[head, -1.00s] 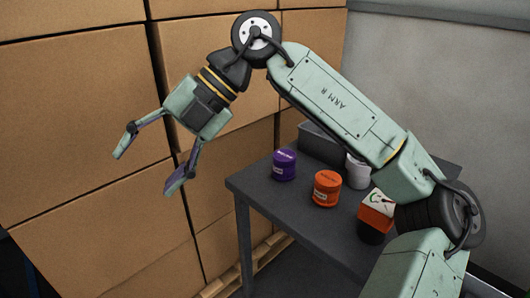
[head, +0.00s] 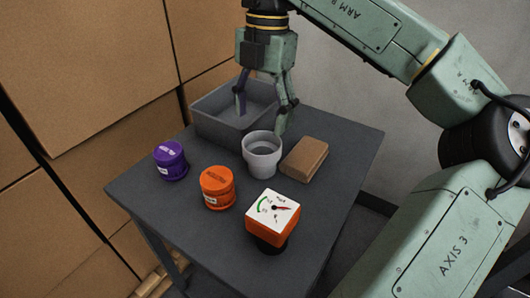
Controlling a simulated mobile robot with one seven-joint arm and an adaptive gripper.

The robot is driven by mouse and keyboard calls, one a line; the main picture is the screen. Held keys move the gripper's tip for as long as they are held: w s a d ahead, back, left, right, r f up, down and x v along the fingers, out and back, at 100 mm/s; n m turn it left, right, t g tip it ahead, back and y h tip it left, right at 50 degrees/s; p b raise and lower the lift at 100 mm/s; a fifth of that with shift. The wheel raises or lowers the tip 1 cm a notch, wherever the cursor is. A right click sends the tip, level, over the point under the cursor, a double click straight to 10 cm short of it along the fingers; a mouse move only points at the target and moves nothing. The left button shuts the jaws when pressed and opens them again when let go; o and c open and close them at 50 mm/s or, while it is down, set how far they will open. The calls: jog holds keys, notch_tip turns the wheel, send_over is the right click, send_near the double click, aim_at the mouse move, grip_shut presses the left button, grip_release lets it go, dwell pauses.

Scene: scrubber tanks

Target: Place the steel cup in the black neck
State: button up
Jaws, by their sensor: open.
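A light grey, open-topped cup (head: 262,160), which looks like the steel cup, stands upright on the dark table, in front of the grey bin. My gripper (head: 262,118) points down just behind and above the cup, open, with nothing visible between its fingers. Its left finger shows against the bin's inside, its right finger at the bin's right side near the cup's rim. I cannot tell how far the fingertips are from the cup. A black round part (head: 267,246) shows under the orange gauge box; I cannot tell whether it is the black neck.
The grey bin (head: 208,126) stands at the table's back. A purple jar (head: 170,161), an orange jar (head: 217,190), the gauge box (head: 273,220) and a brown block (head: 305,158) stand around the cup. The dark table (head: 345,150) is bare at right. Cardboard boxes (head: 85,60) rise at left.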

aim_at(262, 143)
jog(key=shift+f+p, duration=0.8)
jog(key=shift+f, duration=3)
jog(key=c, duration=0.9)
